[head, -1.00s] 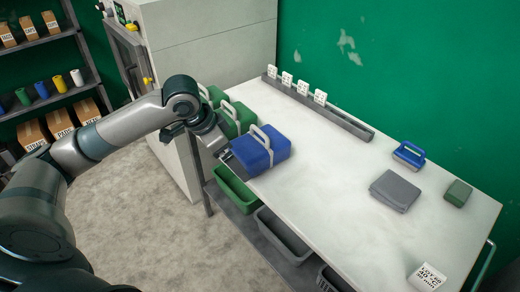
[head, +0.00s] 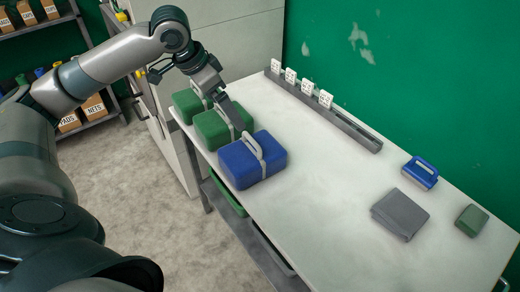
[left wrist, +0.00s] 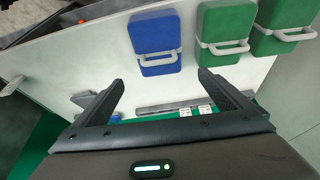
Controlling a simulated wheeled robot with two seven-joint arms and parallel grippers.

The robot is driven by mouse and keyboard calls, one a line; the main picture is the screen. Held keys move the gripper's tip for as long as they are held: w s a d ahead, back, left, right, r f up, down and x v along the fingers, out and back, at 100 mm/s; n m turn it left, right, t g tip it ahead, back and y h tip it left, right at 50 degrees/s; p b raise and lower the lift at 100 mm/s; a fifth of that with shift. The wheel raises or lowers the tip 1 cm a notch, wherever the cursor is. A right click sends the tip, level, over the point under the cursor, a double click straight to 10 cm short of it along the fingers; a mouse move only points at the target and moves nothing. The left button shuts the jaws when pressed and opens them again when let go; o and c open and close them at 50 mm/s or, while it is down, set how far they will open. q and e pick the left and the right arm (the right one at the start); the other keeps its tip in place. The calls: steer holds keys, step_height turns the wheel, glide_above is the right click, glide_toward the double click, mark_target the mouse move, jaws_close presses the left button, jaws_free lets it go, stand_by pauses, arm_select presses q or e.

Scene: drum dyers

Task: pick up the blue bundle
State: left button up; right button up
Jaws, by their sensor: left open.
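The blue bundle (head: 238,164) sits upright on the white table near its left edge, with a pale strap and handle on top. My left gripper (head: 236,116) is just behind it in the head view, by the nearer green bundle (head: 210,128); its fingers reach down near the blue bundle's handle. In the left wrist view the fingers (left wrist: 161,82) are apart with nothing between them, and the blue bundle (left wrist: 154,30) lies beyond the tips, its handle towards the gripper. I cannot tell whether a finger touches anything. My right gripper is out of view.
A second green bundle (head: 186,104) stands farther back in the row. A rail (head: 330,112) with white cards runs along the back edge. A grey folded pad (head: 400,213), a small blue handled object (head: 420,172) and a green block (head: 471,220) lie right. The table's middle is clear.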

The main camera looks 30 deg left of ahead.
arm_select(q)
steer(key=w, duration=0.1)
steer(key=p, duration=0.3)
glide_toward(251, 139)
steer(key=x, duration=0.5)
steer(key=shift+w+a+f, duration=0.1)
steer(key=shift+a+f, duration=0.2)
steer(key=shift+f, duration=0.1)
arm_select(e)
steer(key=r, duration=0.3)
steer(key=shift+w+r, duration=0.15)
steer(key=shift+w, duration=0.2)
arm_select(q)
steer(key=shift+w+d+f+p, duration=0.15)
steer(key=shift+d+f+p, duration=0.2)
steer(key=shift+p, duration=0.3)
steer(key=p+x, duration=0.1)
steer(key=x, duration=0.2)
steer(key=shift+d, duration=0.1)
steer(key=shift+w+f+p, duration=0.2)
steer(key=shift+f+p, duration=0.15)
steer(key=shift+f, duration=0.25)
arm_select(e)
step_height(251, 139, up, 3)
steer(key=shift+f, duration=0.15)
